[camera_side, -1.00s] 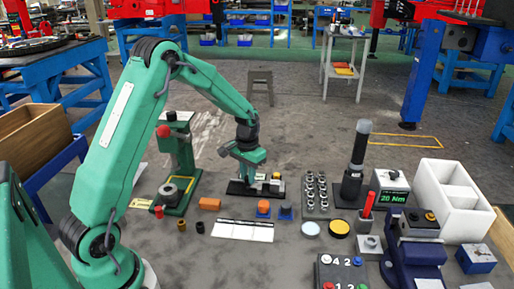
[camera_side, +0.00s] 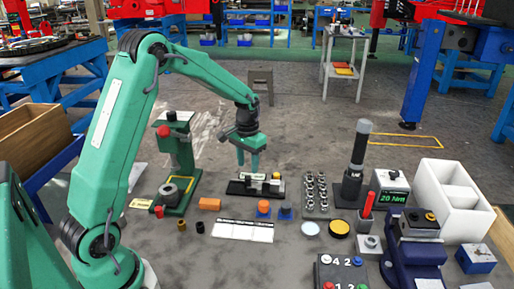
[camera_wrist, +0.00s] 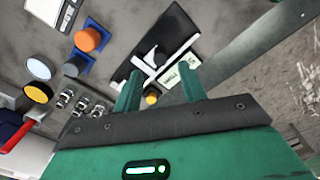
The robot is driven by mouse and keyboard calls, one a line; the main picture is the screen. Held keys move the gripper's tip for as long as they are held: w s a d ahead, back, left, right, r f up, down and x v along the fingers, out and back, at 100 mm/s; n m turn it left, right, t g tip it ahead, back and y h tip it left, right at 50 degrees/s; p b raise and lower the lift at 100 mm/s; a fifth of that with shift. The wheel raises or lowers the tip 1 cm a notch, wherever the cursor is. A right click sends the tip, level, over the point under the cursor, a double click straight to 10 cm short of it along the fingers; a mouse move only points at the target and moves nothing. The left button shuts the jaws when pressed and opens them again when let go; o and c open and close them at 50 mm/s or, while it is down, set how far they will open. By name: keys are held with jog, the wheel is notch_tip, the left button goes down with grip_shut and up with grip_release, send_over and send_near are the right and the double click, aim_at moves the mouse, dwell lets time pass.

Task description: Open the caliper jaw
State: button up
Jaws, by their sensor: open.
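The caliper is a pale bar with a sliding jaw on a black base (camera_side: 238,188), in the middle of the side view. In the wrist view the black base (camera_wrist: 122,70) and the pale caliper (camera_wrist: 178,55) lie just beyond my fingers, partly hidden by them. A small yellow knob (camera_wrist: 152,98) shows between the fingers. My gripper (camera_side: 248,170) points down above the base, with its fingers apart and nothing seen between them. In the wrist view my gripper (camera_wrist: 158,85) is also open. How wide the jaw stands is too small to tell.
A green press stand (camera_side: 180,150) stands to the left. A rack of sockets (camera_side: 316,190) and a dark upright tool (camera_side: 358,160) stand to the right.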

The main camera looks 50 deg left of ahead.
aim_at(248, 178)
jog(key=shift+r, duration=1.5)
jog(key=shift+r, duration=0.1)
jog(key=shift+s+d+r, duration=0.1)
jog(key=shift+d+r, duration=0.05)
jog(key=shift+r, duration=0.05)
jog(key=s+d+r+t, duration=0.2)
jog(key=s+d+r, duration=0.25)
jog(key=r, duration=0.25)
jog(key=s+d+r+m+t, duration=0.1)
jog(key=s+d+r, duration=0.2)
jog(key=s, duration=0.6)
jog(key=s+d+r+m+t, duration=0.1)
jog(key=s+d+r+t, duration=0.1)
jog(key=s+d, duration=0.3)
jog(key=shift+s+d+r+t, duration=0.3)
jog(key=shift+s+d+r, duration=0.1)
jog(key=shift+s, duration=1.95)
